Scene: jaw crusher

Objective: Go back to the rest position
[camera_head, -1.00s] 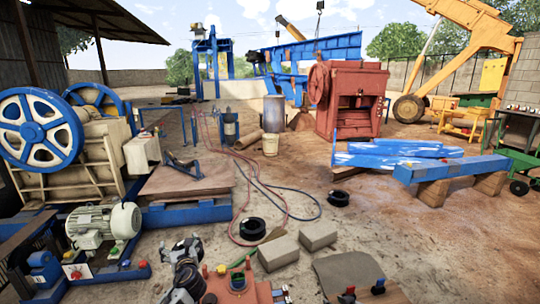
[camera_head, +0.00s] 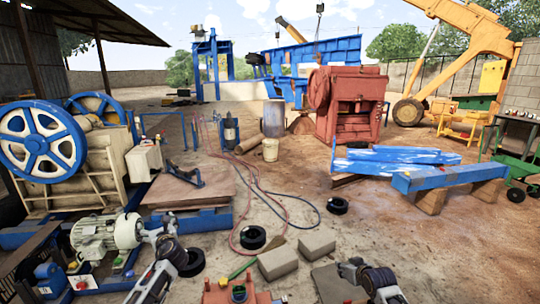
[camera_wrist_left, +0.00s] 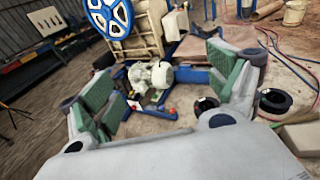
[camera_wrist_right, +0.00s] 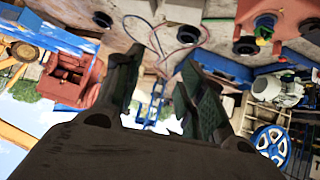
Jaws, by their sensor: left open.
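My left gripper (camera_head: 160,230) is low in the head view, over the ground beside the cream electric motor (camera_head: 105,232). Its padded green fingers stand wide apart and empty in the left wrist view (camera_wrist_left: 162,75). My right gripper (camera_head: 352,264) is at the lower right, near the grey blocks. In the right wrist view (camera_wrist_right: 155,68), which is turned upside down, its two fingers are spread with nothing between them. Neither gripper touches any object that I can make out.
Grey blocks (camera_head: 277,263) and black rings (camera_head: 253,237) lie on the dirt ahead. A red part (camera_head: 215,295) is at the bottom edge. The blue-wheeled crusher (camera_head: 82,165) stands left, a red crusher (camera_head: 350,105) farther back. Blue beams (camera_head: 450,173) rest on the right. Open ground lies between.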

